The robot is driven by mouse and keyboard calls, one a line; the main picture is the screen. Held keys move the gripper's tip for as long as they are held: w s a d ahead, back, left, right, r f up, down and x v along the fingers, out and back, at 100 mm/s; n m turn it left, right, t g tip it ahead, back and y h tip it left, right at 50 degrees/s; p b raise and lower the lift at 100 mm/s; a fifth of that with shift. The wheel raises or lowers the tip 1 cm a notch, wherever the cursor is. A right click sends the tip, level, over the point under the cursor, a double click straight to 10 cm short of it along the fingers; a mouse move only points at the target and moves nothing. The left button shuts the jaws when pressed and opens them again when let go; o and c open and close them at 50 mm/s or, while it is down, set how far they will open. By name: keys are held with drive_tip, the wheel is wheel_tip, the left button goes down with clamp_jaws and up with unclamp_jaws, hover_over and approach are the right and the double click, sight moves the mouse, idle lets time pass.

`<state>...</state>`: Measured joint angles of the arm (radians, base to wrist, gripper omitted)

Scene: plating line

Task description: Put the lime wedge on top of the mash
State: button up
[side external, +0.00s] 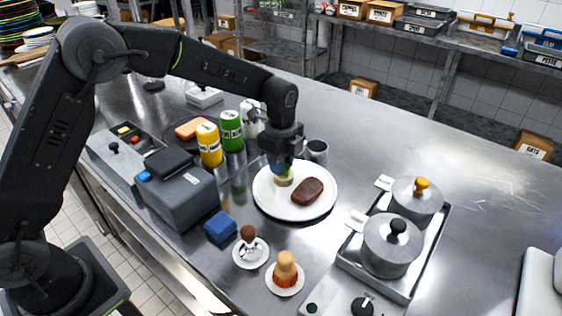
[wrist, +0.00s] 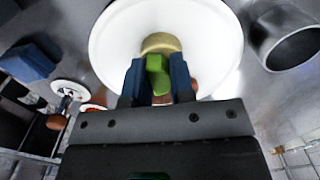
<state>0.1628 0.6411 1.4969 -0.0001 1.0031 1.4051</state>
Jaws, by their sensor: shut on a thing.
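My gripper (wrist: 158,78) has blue fingertips and is shut on the green lime wedge (wrist: 157,72). In the wrist view the wedge sits between the fingers and overlaps the pale yellow mash (wrist: 160,42). The mash also shows in the side view (side external: 284,180), a small mound on the white plate (side external: 279,209). My gripper (side external: 284,168) is right above the mash there. I cannot tell whether the wedge touches it. A brown piece of meat (side external: 307,191) lies on the plate to the right of the mash.
A grey mug (side external: 316,151) stands just behind the plate. Yellow (side external: 209,145) and green (side external: 231,132) cans stand to its left. Pots (side external: 391,246) sit on a tray at the right. Two small saucers with items (side external: 285,272) and a blue block (side external: 220,227) are in front.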

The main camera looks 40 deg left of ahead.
drive_tip(key=shift+o, duration=1.3)
drive_tip(key=shift+f, duration=0.15)
drive_tip(key=o, duration=0.4)
drive_tip(key=shift+o, duration=0.2)
